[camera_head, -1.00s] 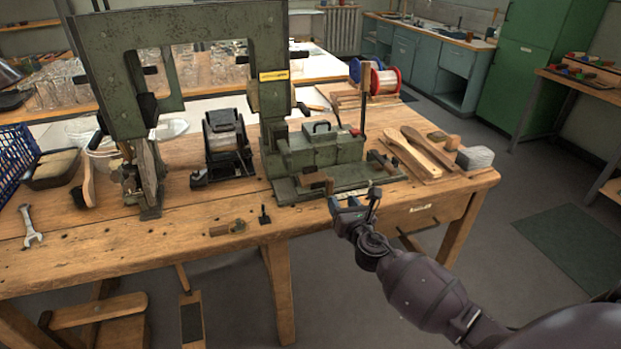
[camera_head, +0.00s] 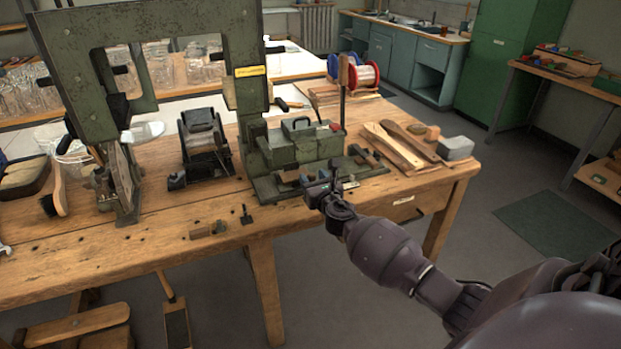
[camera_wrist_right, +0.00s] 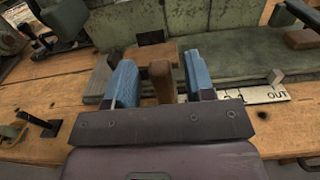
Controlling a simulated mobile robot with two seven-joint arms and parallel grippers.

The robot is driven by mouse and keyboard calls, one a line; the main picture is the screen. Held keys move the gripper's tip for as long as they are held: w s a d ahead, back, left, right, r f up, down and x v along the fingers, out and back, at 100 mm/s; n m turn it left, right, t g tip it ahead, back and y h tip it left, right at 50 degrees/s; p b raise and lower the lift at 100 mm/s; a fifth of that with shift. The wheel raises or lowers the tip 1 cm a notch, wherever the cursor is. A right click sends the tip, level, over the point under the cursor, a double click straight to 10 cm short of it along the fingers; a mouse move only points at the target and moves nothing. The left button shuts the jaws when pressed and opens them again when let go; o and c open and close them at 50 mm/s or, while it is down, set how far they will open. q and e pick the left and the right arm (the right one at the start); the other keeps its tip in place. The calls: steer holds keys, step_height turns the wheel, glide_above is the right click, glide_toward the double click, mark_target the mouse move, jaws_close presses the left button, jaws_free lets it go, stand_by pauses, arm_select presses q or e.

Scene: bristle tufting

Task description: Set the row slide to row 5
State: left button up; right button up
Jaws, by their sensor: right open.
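The green tufting machine (camera_head: 250,110) stands on the wooden bench, and its flat green base (camera_head: 262,189) runs along the bench's front edge. A brown wooden handle (camera_wrist_right: 162,84) on the slide at the machine's foot shows in the right wrist view. My right gripper (camera_head: 316,188) is at the front of the base. In the right wrist view its blue fingers (camera_wrist_right: 158,80) are open, one on each side of the handle; contact cannot be told. The head view hides the handle behind the gripper. My left gripper is out of view.
Wooden brush backs (camera_head: 395,145) and a grey block (camera_head: 455,148) lie on the bench to the right. A small black upright piece (camera_head: 246,214) stands near the front edge. A black-framed device (camera_head: 205,145) is left of the machine.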

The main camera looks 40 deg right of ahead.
steer(key=shift+w+d, duration=0.2)
steer(key=shift+w, duration=0.5)
jaws_close()
